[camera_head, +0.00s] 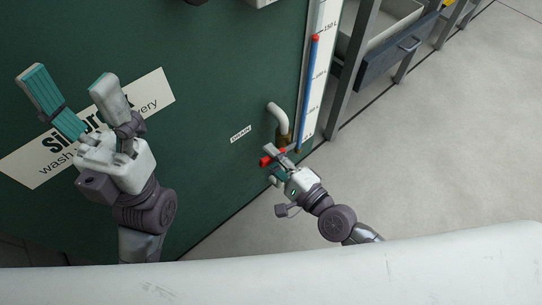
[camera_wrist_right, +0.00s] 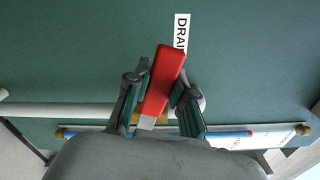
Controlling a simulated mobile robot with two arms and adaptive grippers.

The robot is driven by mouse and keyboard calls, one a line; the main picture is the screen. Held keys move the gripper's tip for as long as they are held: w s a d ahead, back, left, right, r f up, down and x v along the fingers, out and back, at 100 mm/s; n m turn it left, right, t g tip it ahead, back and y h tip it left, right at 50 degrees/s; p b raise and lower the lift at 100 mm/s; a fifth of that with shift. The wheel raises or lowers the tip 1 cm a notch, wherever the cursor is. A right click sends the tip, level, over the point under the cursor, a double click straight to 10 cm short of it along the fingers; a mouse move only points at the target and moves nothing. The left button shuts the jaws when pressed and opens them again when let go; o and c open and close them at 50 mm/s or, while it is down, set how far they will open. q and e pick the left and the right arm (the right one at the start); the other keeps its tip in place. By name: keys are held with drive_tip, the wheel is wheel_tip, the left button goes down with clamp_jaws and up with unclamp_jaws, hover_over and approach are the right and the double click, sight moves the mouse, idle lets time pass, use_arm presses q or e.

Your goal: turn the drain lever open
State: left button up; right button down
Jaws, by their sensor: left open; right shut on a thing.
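The red drain lever (camera_wrist_right: 159,84) lies between the fingers of my right gripper (camera_wrist_right: 160,102) in the right wrist view, and the gripper is shut on it. In the head view the right gripper (camera_head: 274,157) is at the lever, whose red end (camera_head: 266,161) shows at its left. The lever sits by a brass valve (camera_head: 283,136) with a pale bent pipe (camera_head: 278,115) above it. The DRAIN label (camera_head: 241,134) is to the left, on the green tank wall. My left gripper (camera_head: 70,85) is open and empty in front of the tank wall.
A level gauge with a blue column (camera_head: 309,85) and a scale runs up the tank edge beside the valve. A metal frame with a drawer (camera_head: 392,56) stands at the upper right. The grey floor (camera_head: 440,140) on the right is clear.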

drive_tip(key=shift+w+d+r+m+p, duration=0.2)
drive_tip(key=shift+r+m, duration=0.3)
drive_tip(key=shift+m, duration=0.4)
drive_tip(key=shift+w+d+r+m+p, duration=0.15)
drive_tip(key=shift+r+m, duration=0.3)
drive_tip(key=shift+m, duration=0.45)
drive_tip(key=c, duration=1)
unclamp_jaws()
drive_tip(key=shift+o, duration=0.2)
drive_tip(key=shift+s+d, duration=0.1)
drive_tip(key=shift+s, duration=0.05)
drive_tip(key=v, duration=1.2)
drive_tip(key=shift+c, duration=0.3)
